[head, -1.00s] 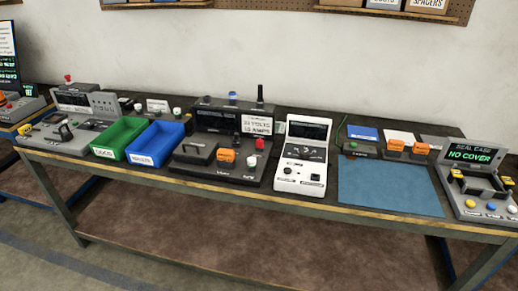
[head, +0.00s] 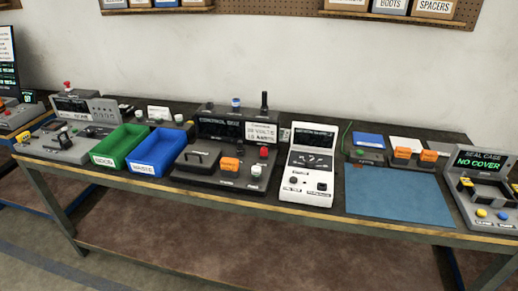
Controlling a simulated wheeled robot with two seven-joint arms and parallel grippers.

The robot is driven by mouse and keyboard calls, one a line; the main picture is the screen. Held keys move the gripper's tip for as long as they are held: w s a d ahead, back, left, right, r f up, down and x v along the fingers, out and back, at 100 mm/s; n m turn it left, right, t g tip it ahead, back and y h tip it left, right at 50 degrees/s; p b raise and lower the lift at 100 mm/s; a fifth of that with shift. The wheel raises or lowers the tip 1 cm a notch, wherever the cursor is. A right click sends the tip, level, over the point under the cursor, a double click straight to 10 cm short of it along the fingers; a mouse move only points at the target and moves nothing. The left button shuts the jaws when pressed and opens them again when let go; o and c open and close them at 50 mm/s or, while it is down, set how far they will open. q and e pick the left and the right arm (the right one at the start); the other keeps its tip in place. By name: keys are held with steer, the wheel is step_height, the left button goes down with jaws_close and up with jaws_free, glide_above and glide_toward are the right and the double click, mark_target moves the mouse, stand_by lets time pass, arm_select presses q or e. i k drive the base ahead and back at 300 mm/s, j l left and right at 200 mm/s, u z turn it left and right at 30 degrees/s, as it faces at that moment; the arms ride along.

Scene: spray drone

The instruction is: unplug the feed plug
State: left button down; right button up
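No label reading "feed plug" is legible, so I cannot tell for sure which part it is. An orange block (head: 230,164) sits on the deck of the dark control box (head: 206,176), between a black handle (head: 203,154) and a white knob (head: 256,170). Two more orange blocks, a left one (head: 402,153) and a right one (head: 428,156), sit behind the blue mat (head: 395,195). Whether any of them is seated in a socket is too small to tell. Neither of my grippers is in view.
A white meter unit (head: 308,165) stands right of the control box. A green bin (head: 119,146) and a blue bin (head: 157,151) stand to its left. A seal case reading "NO COVER" (head: 480,162) stands at the right end. The blue mat is bare.

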mark_target(264, 151)
steer(key=i+j, duration=0.35)
steer(key=i+j+u, duration=0.1)
steer(key=i+j, duration=0.25)
steer(key=i, duration=0.2)
